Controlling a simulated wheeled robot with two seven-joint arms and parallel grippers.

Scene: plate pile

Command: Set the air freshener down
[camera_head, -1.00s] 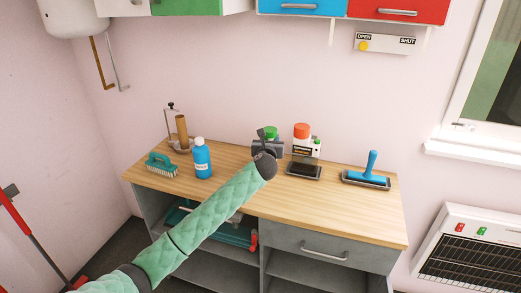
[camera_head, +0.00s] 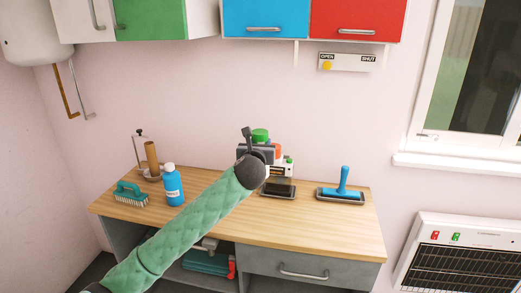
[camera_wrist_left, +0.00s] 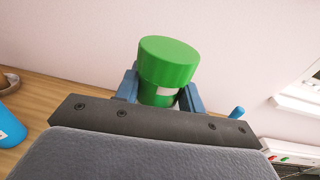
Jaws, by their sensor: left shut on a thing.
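The air freshener appears to be the green-capped can with a pale label (camera_wrist_left: 167,64), held upright between the blue fingers of my left gripper (camera_wrist_left: 158,93) in the left wrist view. In the head view its green top (camera_head: 261,135) shows above my left gripper (camera_head: 258,148), which is shut on it. My wrist hides its lower part there. It looks raised above the wooden worktop (camera_head: 230,222), in front of an orange-topped item (camera_head: 278,152) that it partly covers. My right gripper is not in view.
On the worktop stand a blue bottle (camera_head: 172,186), a teal brush (camera_head: 129,194), a paper roll holder (camera_head: 152,158), a dark tray (camera_head: 278,190) and a blue roller in a tray (camera_head: 342,184). The worktop's front middle is clear. Wall cabinets (camera_head: 266,17) hang above.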

